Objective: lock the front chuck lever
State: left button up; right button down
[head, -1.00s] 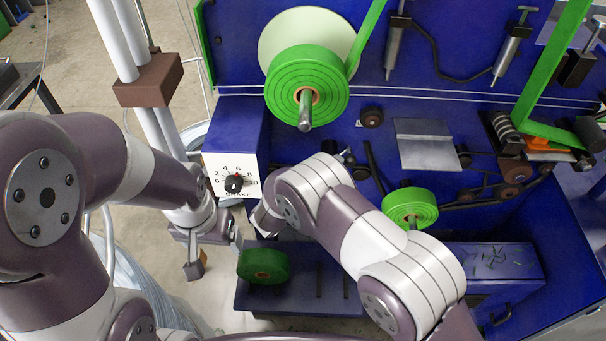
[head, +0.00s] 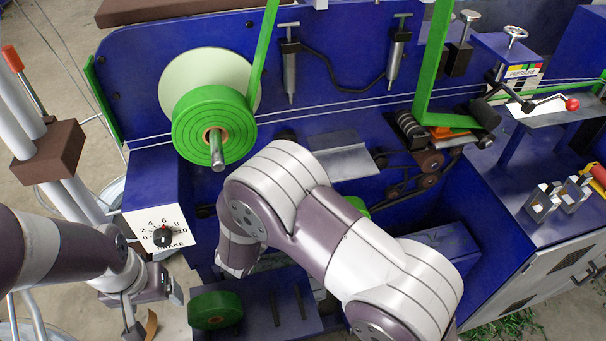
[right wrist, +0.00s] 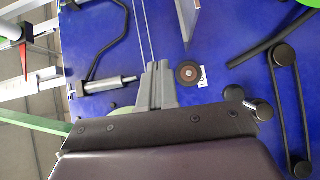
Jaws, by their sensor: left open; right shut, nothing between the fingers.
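I cannot tell for certain which part is the front chuck lever. A dark lever with a red ball end (head: 572,104) stands on the machine's right side in the head view. A green reel (head: 213,125) sits on a spindle on the blue panel. My left gripper (head: 154,308) is open and empty, low at the left beside the brake dial box. In the right wrist view my right gripper (right wrist: 158,88) is shut and empty in front of the blue panel. In the head view my right arm hides that gripper.
The brake dial (head: 162,236) is on a white plate at the panel's left. A second green reel (head: 215,310) lies on the low blue shelf. A brown block on posts (head: 47,152) is left of the machine.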

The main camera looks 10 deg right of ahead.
jog(key=shift+s+d+r, duration=0.4)
jog(key=shift+d, duration=0.15)
jog(key=shift+s+d+r, duration=0.35)
jog(key=shift+s+d, duration=0.05)
jog(key=shift+d, duration=0.15)
